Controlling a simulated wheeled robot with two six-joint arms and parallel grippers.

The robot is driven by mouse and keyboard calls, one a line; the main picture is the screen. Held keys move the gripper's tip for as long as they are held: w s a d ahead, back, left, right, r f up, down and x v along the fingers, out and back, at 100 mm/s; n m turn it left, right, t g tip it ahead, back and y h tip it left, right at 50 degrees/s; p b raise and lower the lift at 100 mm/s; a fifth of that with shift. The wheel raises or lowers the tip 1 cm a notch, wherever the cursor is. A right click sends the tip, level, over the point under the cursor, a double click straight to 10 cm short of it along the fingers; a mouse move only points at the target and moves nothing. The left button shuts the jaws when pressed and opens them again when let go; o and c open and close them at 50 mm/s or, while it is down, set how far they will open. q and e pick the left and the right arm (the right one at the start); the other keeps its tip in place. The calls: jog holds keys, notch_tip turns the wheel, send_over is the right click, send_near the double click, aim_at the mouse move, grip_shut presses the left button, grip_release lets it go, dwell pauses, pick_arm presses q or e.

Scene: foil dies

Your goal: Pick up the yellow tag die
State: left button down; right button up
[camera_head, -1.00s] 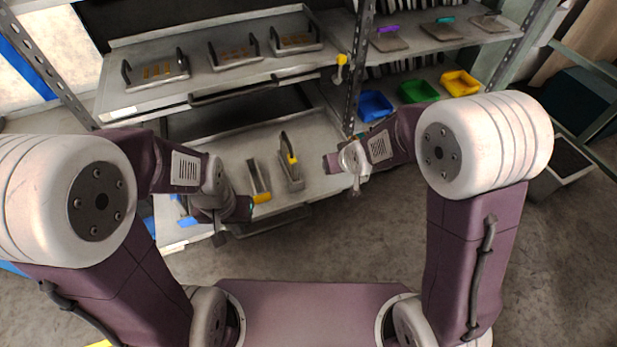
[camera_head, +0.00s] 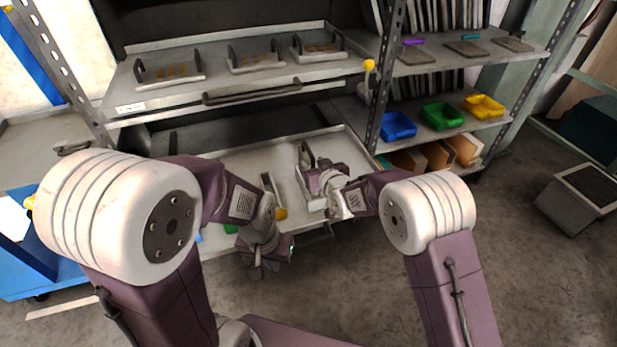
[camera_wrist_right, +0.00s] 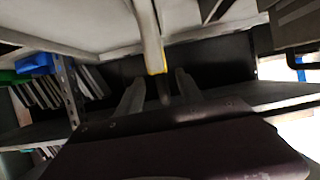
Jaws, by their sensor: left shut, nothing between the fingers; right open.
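In the head view, a die with a raised dark handle (camera_head: 306,154) lies in the pulled-out lower tray (camera_head: 230,160), partly hidden behind my right gripper. A second long grey piece (camera_head: 270,186) with a yellow end (camera_head: 281,214) lies to its left. My right gripper (camera_head: 315,182) is open at the first die. In the right wrist view, a pale bar (camera_wrist_right: 147,35) with a yellow edge reaches down toward the gap between my open fingers (camera_wrist_right: 158,95); I cannot tell if they touch it. My left gripper (camera_head: 262,268) is shut and empty, in front of the tray.
Several handled dies (camera_head: 255,58) stand on the upper shelf (camera_head: 215,85). Blue (camera_head: 398,126), green (camera_head: 441,116) and yellow (camera_head: 484,106) bins sit on the right shelf, below tagged plates (camera_head: 416,54). A blue cart (camera_head: 35,260) stands at left. A yellow-knobbed lever (camera_head: 368,68) stands by the upright.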

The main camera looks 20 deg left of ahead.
aim_at(307, 158)
jog(key=b+x, duration=0.1)
jog(key=x, duration=0.3)
jog(key=shift+a+f+b, duration=0.2)
jog(key=shift+f+b, duration=0.1)
jog(key=shift+w+a, duration=0.15)
jog(key=shift+w, duration=0.05)
grip_shut()
dwell(0.8)
jog(key=shift+w+r, duration=0.1)
jog(key=shift+r, duration=0.15)
